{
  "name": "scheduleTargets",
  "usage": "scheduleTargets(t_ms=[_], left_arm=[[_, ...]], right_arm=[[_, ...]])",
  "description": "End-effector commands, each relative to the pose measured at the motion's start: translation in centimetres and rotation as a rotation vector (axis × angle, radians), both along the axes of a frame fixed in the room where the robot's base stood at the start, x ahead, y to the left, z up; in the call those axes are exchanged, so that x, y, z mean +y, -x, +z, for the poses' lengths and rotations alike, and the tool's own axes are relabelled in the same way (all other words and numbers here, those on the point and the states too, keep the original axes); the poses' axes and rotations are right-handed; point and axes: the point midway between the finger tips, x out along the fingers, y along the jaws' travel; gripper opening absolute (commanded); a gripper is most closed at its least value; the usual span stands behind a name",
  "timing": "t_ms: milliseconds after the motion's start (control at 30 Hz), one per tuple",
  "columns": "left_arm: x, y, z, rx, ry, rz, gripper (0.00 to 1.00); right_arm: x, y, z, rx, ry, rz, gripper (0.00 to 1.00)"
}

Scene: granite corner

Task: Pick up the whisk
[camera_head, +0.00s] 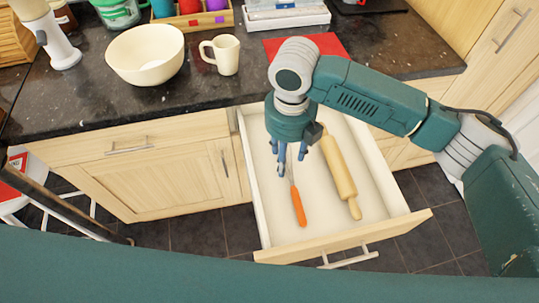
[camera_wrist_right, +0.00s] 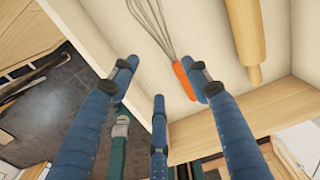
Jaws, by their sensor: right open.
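The whisk lies in the open drawer (camera_head: 408,221). Its orange handle (camera_head: 298,207) points toward the drawer front, and its wire end is mostly hidden under my right gripper in the head view. In the right wrist view the wires (camera_wrist_right: 152,22) and the orange handle (camera_wrist_right: 183,80) both show. My right gripper (camera_head: 303,168) is open and empty, fingers pointing down over the drawer. In the right wrist view its blue fingers (camera_wrist_right: 163,80) are spread, with the handle close to the right finger. Contact cannot be told. My left gripper is not in view.
A wooden rolling pin (camera_head: 340,172) lies right of the whisk in the drawer. On the dark counter (camera_head: 60,115) are a cream bowl (camera_head: 146,55), a mug (camera_head: 226,55) and a red mat (camera_head: 325,43). The drawer walls enclose the space around the gripper.

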Motion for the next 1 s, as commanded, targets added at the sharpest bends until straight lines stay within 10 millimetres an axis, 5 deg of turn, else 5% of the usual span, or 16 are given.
scheduleTargets(t_ms=[367, 700, 1000], left_arm=[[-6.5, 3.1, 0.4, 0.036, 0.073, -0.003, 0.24], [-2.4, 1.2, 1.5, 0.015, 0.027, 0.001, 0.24], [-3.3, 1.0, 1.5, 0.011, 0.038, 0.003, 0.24]], right_arm=[[-0.2, 0.1, -4.7, 0.003, 0.001, -0.002, 0.47], [-0.3, -0.1, -9.2, 0.004, 0.001, -0.003, 0.47], [-0.2, -0.2, -9.9, 0.001, 0.001, -0.002, 0.47]])
